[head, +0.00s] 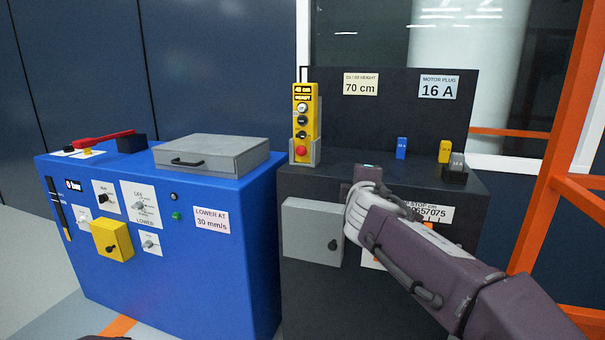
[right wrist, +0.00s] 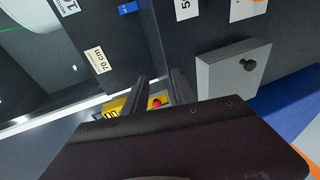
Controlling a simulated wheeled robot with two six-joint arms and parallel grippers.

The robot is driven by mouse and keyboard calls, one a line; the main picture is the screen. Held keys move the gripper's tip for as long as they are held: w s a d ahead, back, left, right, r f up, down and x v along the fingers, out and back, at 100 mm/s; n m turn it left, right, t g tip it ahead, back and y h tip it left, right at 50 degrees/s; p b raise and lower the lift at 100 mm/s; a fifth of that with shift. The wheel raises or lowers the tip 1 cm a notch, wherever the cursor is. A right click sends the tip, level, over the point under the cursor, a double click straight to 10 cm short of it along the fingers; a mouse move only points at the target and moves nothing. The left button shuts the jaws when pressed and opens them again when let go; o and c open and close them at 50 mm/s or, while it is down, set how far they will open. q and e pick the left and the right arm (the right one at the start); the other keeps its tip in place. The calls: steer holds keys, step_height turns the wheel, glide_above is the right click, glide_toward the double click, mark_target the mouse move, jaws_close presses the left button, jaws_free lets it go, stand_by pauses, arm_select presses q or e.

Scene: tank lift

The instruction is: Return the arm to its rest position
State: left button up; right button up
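My right arm reaches in from the right in the head view, in front of the dark cabinet (head: 460,225). Its gripper (head: 366,174) is above the cabinet's front edge, to the right of the yellow pendant (head: 305,120). In the right wrist view the two dark fingers (right wrist: 160,82) stand apart with nothing held between them. The pendant (right wrist: 115,104) shows behind the fingers, partly hidden, with its red button visible in the gap. My left gripper is not in view.
A blue cabinet (head: 240,262) with switches, a red lever (head: 103,138) and a grey lidded box (head: 212,155) stands at left. Blue (head: 402,148), yellow (head: 445,151) and grey (head: 457,164) plugs are on the dark cabinet. An orange frame (head: 545,180) is at right.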

steer(key=s+d+f+m+g+p, duration=0.2)
steer(key=s+d+f+m+g, duration=0.15)
steer(key=f, duration=0.65)
steer(key=s+d+f+m+g+p, duration=0.25)
steer(key=s+d+f+g, duration=0.2)
steer(key=f, duration=0.45)
steer(key=s+a+f+m+g+y, duration=0.1)
steer(key=s+f+m+g, duration=0.25)
steer(key=s+f, duration=0.55)
steer(key=s+a+f+m+g+y, duration=0.1)
steer(key=s+f+m+g, duration=0.35)
steer(key=s, duration=0.75)
step_height(320, 180, up, 35)
steer(key=a+m+t+p, duration=0.1)
steer(key=m+p, duration=0.1)
steer(key=p, duration=3.6)
steer(key=shift+w+r+t, duration=0.15)
steer(key=shift+t, duration=0.25)
